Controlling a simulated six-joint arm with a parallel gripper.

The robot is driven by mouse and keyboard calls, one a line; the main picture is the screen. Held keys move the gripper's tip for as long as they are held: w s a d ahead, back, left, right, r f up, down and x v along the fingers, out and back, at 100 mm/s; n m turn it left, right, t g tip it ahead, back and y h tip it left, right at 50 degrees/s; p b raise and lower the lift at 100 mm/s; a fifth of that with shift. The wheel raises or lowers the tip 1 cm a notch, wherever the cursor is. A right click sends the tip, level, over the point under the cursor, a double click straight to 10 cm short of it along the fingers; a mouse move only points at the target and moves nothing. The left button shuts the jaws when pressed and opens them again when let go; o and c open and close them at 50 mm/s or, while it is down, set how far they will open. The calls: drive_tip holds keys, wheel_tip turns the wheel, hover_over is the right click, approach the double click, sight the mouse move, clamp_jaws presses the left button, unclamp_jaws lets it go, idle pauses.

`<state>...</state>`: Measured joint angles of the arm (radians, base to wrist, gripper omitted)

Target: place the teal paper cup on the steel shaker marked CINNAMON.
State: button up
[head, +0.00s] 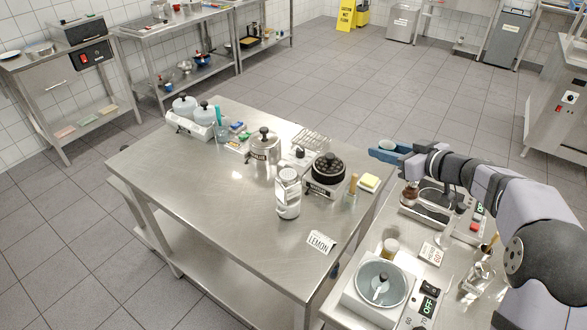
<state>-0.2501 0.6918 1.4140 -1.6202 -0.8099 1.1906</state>
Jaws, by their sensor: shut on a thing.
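My gripper (385,150), with blue fingers, is held at the far right corner of the steel table. It is shut on a small pale rounded thing (387,144). The fingers hide part of that thing, and I cannot tell whether it is the teal paper cup. No other teal cup can be made out. No marking CINNAMON is readable, so I cannot pick out the steel shaker. A large white-labelled container (288,192) with a pale top stands near the table's middle, its label unreadable.
The steel table (215,205) is bare at its left front. A bowl device (381,284) stands on the nearer right bench.

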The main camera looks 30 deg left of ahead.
drive_tip(key=s+a+r+n+g+y+p, duration=0.15)
drive_tip(key=s+a+r, duration=0.25)
drive_tip(key=s+a, duration=0.7)
drive_tip(key=s+a+r+n+g+p, duration=0.2)
drive_tip(key=s+a+r+g+p, duration=0.15)
drive_tip(key=s+a, duration=0.7)
drive_tip(key=m+t+h, duration=0.1)
drive_tip(key=m+t, duration=0.2)
drive_tip(key=t, duration=0.2)
hover_over(288, 174)
drive_tip(key=shift+f, duration=1.3)
drive_tip(key=shift+f+b, duration=1.1)
drive_tip(key=shift+f, duration=3.9)
drive_tip(key=shift+f, duration=0.15)
drive_tip(key=o, duration=1)
drive_tip(key=shift+o, duration=0.2)
